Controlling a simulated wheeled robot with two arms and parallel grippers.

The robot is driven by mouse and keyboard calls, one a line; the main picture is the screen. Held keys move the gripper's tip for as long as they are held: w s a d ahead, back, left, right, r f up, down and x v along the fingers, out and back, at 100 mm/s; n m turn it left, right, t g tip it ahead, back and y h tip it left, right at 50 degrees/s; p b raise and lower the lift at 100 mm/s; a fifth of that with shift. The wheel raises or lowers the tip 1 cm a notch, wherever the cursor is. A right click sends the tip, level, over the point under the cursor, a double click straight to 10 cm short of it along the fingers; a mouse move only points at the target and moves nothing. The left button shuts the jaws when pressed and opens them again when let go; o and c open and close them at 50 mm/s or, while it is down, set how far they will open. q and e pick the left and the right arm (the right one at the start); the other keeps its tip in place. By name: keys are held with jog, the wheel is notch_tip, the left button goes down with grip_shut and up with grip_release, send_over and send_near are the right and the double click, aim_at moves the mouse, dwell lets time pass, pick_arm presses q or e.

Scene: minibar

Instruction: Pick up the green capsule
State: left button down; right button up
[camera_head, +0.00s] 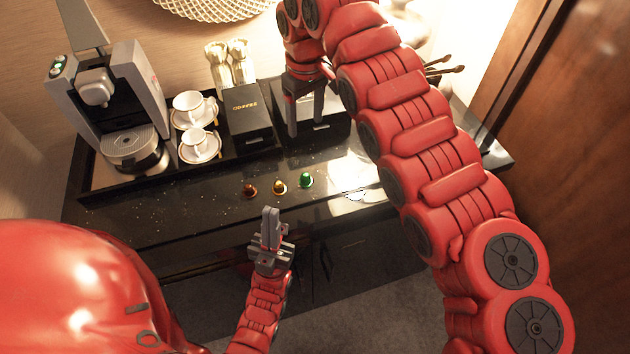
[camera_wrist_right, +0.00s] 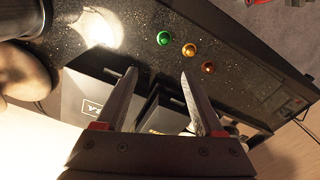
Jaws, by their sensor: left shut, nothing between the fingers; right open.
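The green capsule (camera_head: 306,180) stands on the black counter, at the right end of a short row with a gold capsule (camera_head: 279,187) and a brown capsule (camera_head: 250,190). The green capsule also shows in the right wrist view (camera_wrist_right: 164,38), beyond the fingertips. My right gripper (camera_head: 305,130) is open and empty, above the counter in front of the black boxes and behind the green capsule. Its two fingers (camera_wrist_right: 158,75) are spread apart in the right wrist view. My left gripper (camera_head: 270,212) is shut and empty, in front of the capsules near the counter's front edge.
A coffee machine (camera_head: 122,110), two white cups (camera_head: 195,107) on saucers and a black coffee box (camera_head: 246,112) stand on a black tray at the back left. A wooden panel (camera_head: 570,150) rises at the right. The counter (camera_head: 225,210) is clear around the capsules.

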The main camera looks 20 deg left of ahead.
jog(key=p, duration=0.4)
send_over(305, 175)
jog(key=f, duration=1.1)
jog(key=shift+w+d+f, duration=0.3)
jog(key=shift+d+f, duration=0.05)
jog(key=shift+f, duration=0.05)
jog(key=f+p, duration=0.2)
jog(key=f, duration=0.1)
jog(key=f+p, duration=0.1)
jog(key=shift+s+a+f, duration=0.25)
jog(key=shift+s+f, duration=0.05)
jog(key=shift+s, duration=0.05)
jog(key=shift+f, duration=0.35)
jog(key=shift+w, duration=0.1)
grip_shut()
